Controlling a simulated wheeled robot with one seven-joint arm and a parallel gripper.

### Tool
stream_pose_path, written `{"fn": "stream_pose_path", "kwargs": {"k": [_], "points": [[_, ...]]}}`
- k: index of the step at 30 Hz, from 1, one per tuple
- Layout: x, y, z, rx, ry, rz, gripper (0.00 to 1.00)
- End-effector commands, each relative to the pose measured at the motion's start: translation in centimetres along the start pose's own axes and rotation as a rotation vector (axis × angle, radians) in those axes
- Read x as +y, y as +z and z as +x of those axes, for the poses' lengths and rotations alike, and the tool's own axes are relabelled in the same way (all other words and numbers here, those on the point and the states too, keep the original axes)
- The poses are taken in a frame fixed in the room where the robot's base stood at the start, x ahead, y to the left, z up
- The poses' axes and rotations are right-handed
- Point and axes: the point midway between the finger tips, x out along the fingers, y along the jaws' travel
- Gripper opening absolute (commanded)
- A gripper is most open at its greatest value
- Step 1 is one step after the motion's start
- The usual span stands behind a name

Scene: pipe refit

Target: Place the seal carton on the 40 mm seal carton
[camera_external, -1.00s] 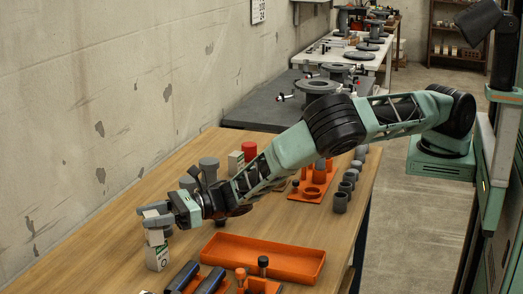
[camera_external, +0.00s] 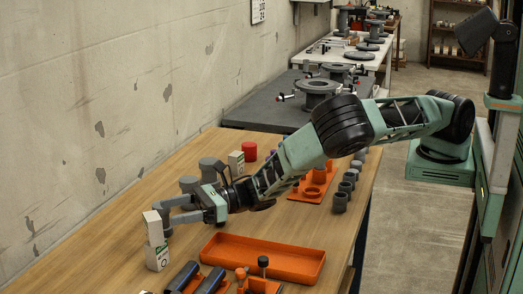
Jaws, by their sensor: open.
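A white seal carton (camera_external: 153,227) stands on top of another white carton with a green marking (camera_external: 157,256), at the left of the wooden table. The upper carton looks slightly turned against the lower one. My gripper (camera_external: 160,212) is open and beside the upper carton, on its right. The fingers point left toward it, and I cannot tell whether a fingertip still touches it. The size printed on the lower carton is too small to read.
An orange tray (camera_external: 262,257) lies to the right of the cartons, with dark cylinders (camera_external: 183,276) in front. Grey fittings, another carton (camera_external: 236,162) and a red cylinder (camera_external: 249,151) stand behind my gripper. The concrete wall is at the left.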

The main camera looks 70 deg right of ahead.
Motion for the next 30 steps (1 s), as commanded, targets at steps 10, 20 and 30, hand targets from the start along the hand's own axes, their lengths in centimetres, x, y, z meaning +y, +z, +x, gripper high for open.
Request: {"fn": "stream_pose_path", "kwargs": {"k": [10, 20, 30], "points": [[0.0, -0.1, -5.2, 0.001, -0.001, 0.000, 0.67], [-0.8, 0.2, -5.9, 0.010, -0.046, 0.068, 0.67], [-4.3, -0.8, -10.6, 0.116, -0.628, 1.125, 0.67]]}}
